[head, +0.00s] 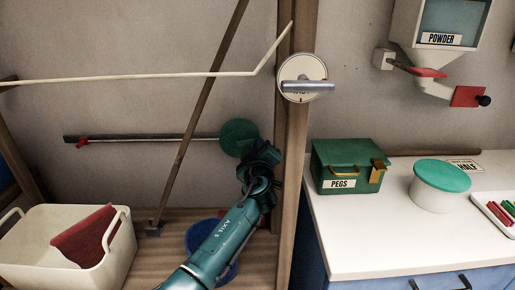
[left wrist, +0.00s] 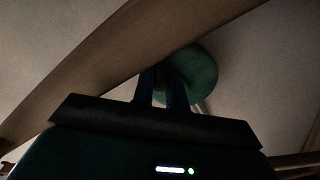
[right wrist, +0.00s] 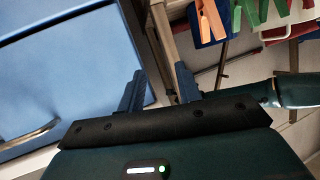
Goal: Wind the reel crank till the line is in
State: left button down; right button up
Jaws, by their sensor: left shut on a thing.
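The green reel disc (head: 239,136) is at the right end of a thin metal bar (head: 150,138) on the wall. A small red piece (head: 82,143) sits near the bar's left end. My left gripper (head: 258,153) is at the disc's lower right edge. In the left wrist view its fingers (left wrist: 163,88) are shut on a dark piece, seemingly the crank handle, in front of the green disc (left wrist: 203,75). The handle is mostly hidden by the fingers. My right gripper (right wrist: 158,88) is open and empty; it is outside the head view.
A pale line (head: 130,78) crosses above. A cream basket (head: 25,240) and blue bucket (head: 198,235) stand below. The white counter (head: 375,235) holds a green pegs box (head: 335,160).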

pick_arm(q)
jog(key=shift+f+m+b, duration=0.55)
jog(key=shift+m+b, duration=0.05)
jog(key=shift+b, duration=0.45)
jog(key=shift+f+m+b, duration=0.15)
jog(key=shift+m+b, duration=0.15)
jog(key=shift+b, duration=0.15)
jog(key=m+b, duration=0.1)
jog(key=f+m+b, duration=0.1)
jog(key=m, duration=0.1)
jog(key=m+b, duration=0.2)
jog(key=shift+a+f, duration=0.15)
jog(key=shift+f, duration=0.2)
pick_arm(e)
jog(key=f, duration=0.1)
jog(key=f+n, duration=0.1)
jog(key=f, duration=0.1)
jog(key=a+f+n, duration=0.1)
jog(key=f, duration=0.1)
jog(key=shift+w, duration=0.3)
jog(key=shift+a, duration=0.1)
pick_arm(q)
jog(key=c, duration=1.4)
grip_release()
pick_arm(e)
jog(key=shift+r+y, duration=0.1)
jog(key=shift+y, duration=0.2)
pick_arm(q)
jog(key=shift+s, duration=0.1)
